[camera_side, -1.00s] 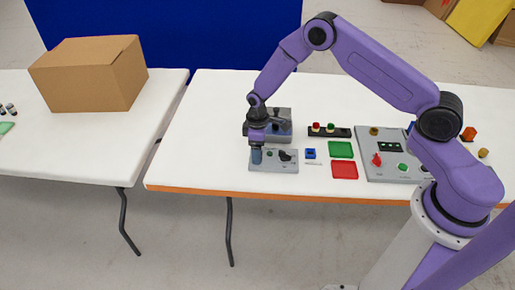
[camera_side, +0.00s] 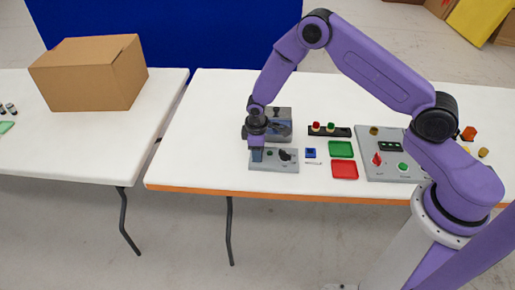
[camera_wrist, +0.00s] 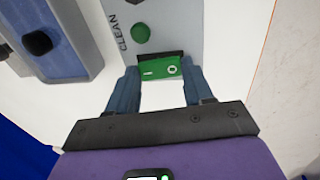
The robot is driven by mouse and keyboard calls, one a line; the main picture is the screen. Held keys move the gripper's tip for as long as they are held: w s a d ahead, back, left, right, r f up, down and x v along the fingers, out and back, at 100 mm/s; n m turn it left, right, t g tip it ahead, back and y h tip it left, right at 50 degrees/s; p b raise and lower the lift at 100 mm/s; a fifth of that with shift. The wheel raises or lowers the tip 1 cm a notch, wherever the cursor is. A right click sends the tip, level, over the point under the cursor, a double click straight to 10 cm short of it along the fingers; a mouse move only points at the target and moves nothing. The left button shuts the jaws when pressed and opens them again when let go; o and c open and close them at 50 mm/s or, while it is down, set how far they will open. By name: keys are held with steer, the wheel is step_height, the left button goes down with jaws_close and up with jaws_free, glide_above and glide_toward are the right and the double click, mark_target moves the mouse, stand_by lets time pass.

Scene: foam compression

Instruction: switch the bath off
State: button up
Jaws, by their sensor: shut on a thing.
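The grey control panel (camera_side: 287,166) lies near the table's front edge. In the wrist view the panel (camera_wrist: 176,25) carries the word CLEAN and a round green button (camera_wrist: 141,32). A green rocker switch (camera_wrist: 166,70) with white marks, a bar and a ring, sits at the panel's end. In the side view my gripper (camera_side: 257,157) points down at the panel's left end, and the switch is hidden there.
A grey-blue box (camera_side: 284,137) stands behind the panel; its black knob (camera_wrist: 37,43) shows in the wrist view. To the right are a green tray (camera_side: 341,149), a red tray (camera_side: 345,170) and a larger panel (camera_side: 390,170). The table's left part is clear.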

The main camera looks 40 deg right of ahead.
stand_by(0.4)
steer(key=o, duration=1)
steer(key=shift+o, duration=0.2)
step_height(320, 180, up, 17)
steer(key=s+a, duration=0.2)
steer(key=shift+s+a+r, duration=0.1)
steer(key=shift+s, duration=0.05)
steer(key=s+a+r+n, duration=0.1)
steer(key=s+r, duration=0.3)
steer(key=s, duration=0.4)
steer(key=s+a+r+n, duration=0.1)
steer(key=s+r, duration=0.2)
steer(key=s, duration=0.5)
steer(key=s+d+r, duration=0.1)
steer(key=s+d, duration=0.2)
steer(key=s, duration=0.6)
steer(key=s+d+r+n+g+y, duration=0.1)
steer(key=s+d, duration=0.2)
steer(key=s, duration=0.6)
steer(key=shift+d+n+y, duration=0.15)
steer(key=shift+n+y, duration=0.15)
